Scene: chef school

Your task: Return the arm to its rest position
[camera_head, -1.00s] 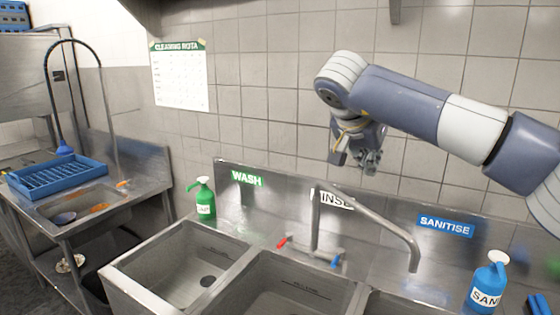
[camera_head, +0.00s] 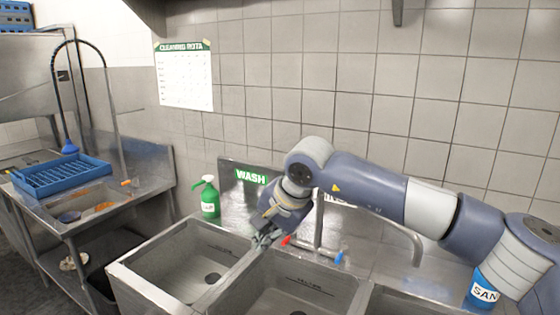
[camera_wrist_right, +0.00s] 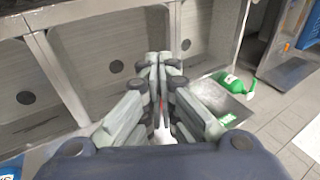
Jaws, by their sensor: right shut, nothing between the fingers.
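My right arm reaches in from the right in the head view, bent at the elbow, with its wrist pointing down. My right gripper (camera_head: 264,239) is above the divider between the left sink basin and the middle one, just left of the tap's red handle. In the right wrist view the fingers of the gripper (camera_wrist_right: 160,62) are closed together with nothing between them. My left gripper is not in view.
A green soap bottle (camera_head: 209,198) stands behind the left basin (camera_head: 165,262). The tap (camera_head: 400,232) rises behind the middle basin, partly hidden by my arm. A blue sanitiser bottle (camera_head: 482,290) is under my arm. A blue rack (camera_head: 62,176) is at far left.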

